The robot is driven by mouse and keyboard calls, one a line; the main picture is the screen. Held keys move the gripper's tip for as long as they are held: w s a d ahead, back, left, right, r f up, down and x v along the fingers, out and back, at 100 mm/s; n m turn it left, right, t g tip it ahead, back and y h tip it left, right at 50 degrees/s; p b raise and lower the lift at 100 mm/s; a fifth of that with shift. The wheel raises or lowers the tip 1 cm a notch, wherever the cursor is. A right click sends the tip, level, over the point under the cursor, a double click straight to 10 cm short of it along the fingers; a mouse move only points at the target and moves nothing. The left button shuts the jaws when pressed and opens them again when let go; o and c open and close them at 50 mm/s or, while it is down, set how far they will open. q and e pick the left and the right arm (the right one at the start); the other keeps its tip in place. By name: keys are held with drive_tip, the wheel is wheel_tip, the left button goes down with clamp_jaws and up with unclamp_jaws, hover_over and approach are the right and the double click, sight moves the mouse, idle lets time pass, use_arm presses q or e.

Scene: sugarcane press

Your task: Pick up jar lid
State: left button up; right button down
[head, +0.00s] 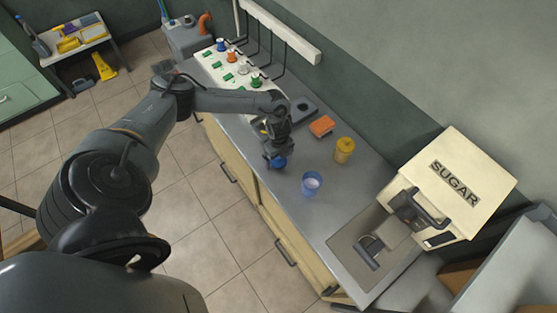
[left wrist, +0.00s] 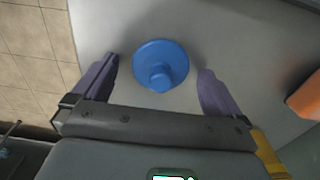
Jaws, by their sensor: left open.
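The blue jar lid (left wrist: 160,66) lies on the grey counter, a round disc with a knob in its middle. In the left wrist view it sits between the two purple fingers of my left gripper (left wrist: 157,88), with a gap on each side. The left gripper is open and empty. In the head view the left gripper (head: 279,158) points down over the counter, and the blue lid (head: 278,163) shows right at its fingertips. A blue translucent jar (head: 311,185) with pale contents stands uncovered to the right of it. My right gripper is not in view.
A cream box marked SUGAR (head: 462,180) stands at the right end. The counter's front edge is close to the lid.

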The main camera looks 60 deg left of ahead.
use_arm(q)
drive_tip(key=shift+f, duration=0.1)
drive_tip(key=c, duration=1.1)
